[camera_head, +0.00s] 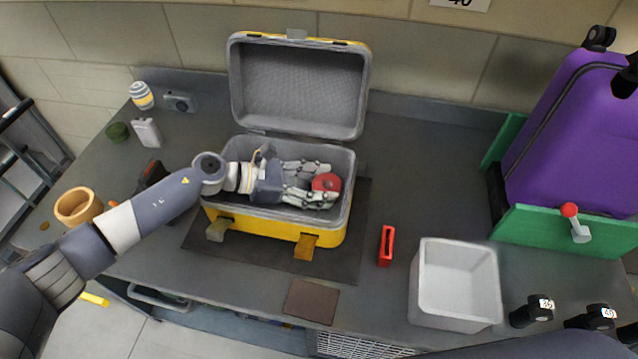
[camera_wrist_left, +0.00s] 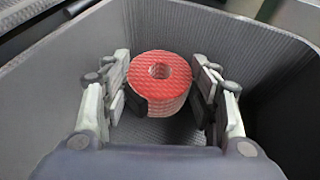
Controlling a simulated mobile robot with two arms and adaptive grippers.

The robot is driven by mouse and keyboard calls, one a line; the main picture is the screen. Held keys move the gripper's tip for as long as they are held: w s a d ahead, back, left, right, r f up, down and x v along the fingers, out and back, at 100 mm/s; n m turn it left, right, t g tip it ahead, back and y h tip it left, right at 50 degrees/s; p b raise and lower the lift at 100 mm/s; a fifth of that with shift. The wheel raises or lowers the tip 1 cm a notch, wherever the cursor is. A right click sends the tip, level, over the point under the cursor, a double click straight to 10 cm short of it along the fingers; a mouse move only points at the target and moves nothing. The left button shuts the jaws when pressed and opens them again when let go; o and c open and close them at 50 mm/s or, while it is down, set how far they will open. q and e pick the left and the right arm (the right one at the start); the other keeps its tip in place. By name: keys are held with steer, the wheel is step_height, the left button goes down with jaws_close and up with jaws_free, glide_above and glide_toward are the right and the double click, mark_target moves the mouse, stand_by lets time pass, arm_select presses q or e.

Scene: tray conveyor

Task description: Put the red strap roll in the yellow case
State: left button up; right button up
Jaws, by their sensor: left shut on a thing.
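The yellow case (camera_head: 273,226) stands open on the table, its grey lined lid raised at the back. My left gripper (camera_head: 322,184) reaches into the case from the left, over its right half. It is shut on the red strap roll (camera_head: 328,182). In the left wrist view the roll (camera_wrist_left: 160,74) sits upright between the two fingers of the gripper (camera_wrist_left: 160,98), with its round hole facing up. The grey ribbed case wall (camera_wrist_left: 255,50) surrounds it. Whether the roll touches the case floor is hard to tell. My right gripper is not in view.
A white bin (camera_head: 455,310) and a small red object (camera_head: 386,245) are right of the case. A purple suitcase (camera_head: 575,140) stands between green supports at the far right. A wooden cup (camera_head: 77,206), a striped jar (camera_head: 141,95) and a white box (camera_head: 146,132) are at left.

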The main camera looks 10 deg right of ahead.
arm_select(q)
steer(key=o, duration=1.1)
steer(key=shift+f, duration=0.1)
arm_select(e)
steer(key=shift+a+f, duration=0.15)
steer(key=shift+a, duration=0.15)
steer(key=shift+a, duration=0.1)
arm_select(q)
steer(key=shift+a+r, duration=0.15)
steer(key=shift+r, duration=0.1)
steer(key=b+v, duration=0.1)
steer(key=v, duration=0.5)
steer(key=shift+a, duration=0.2)
steer(key=shift+a+r, duration=0.25)
steer(key=shift+a, duration=0.05)
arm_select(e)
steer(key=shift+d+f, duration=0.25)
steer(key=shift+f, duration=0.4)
